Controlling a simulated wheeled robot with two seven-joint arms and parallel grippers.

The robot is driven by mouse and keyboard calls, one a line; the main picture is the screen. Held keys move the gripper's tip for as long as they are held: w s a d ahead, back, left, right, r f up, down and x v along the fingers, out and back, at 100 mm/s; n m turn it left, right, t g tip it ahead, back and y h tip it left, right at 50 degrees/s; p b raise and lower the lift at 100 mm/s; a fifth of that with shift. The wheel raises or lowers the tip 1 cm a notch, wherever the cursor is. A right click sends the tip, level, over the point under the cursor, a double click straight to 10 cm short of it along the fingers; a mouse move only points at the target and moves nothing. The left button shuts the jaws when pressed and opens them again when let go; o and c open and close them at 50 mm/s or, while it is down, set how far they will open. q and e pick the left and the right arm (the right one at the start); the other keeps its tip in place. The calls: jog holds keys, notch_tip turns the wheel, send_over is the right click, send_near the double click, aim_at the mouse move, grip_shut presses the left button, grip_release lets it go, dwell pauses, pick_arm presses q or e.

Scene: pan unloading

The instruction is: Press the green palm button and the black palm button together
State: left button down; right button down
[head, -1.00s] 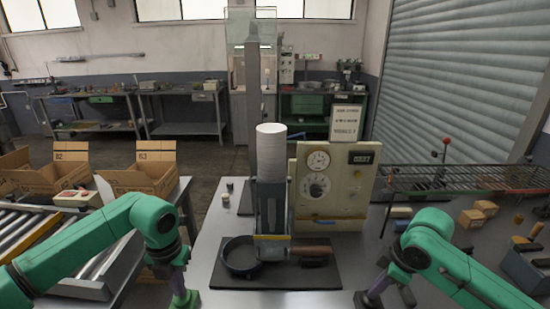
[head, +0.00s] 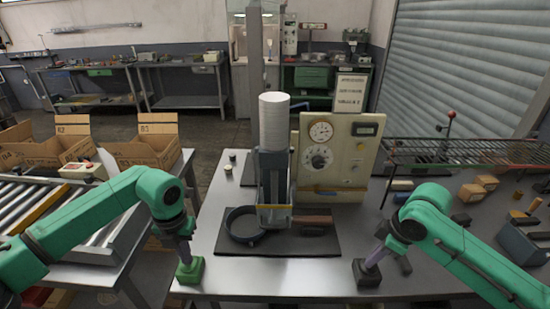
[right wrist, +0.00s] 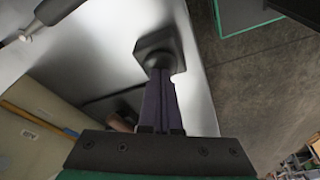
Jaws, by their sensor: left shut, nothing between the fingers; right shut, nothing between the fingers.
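The green palm button (head: 190,272) sits at the front left edge of the metal table. My left gripper (head: 185,258) is shut and empty, pointing down with its tips at the top of the green button. The black palm button (head: 366,274) sits at the front edge further right. My right gripper (head: 370,264) is shut and empty, its tips at the top of the black button. In the right wrist view the shut purple fingers (right wrist: 158,85) reach the black button (right wrist: 155,48). I cannot tell whether either button is pressed down.
Between the arms, a dark mat (head: 318,245) carries a round pan (head: 243,232) and a fixture holding a white cylinder stack (head: 274,118). A beige gauge panel (head: 340,150) stands behind. A wire rack (head: 455,150) and loose blocks lie right; a roller conveyor (head: 100,230) is left.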

pick_arm(q)
jog(key=shift+r, duration=0.35)
pick_arm(e)
jog(key=shift+r, duration=0.3)
pick_arm(q)
jog(key=shift+r, duration=0.15)
pick_arm(e)
jog(key=shift+r, duration=0.15)
dwell(1.5)
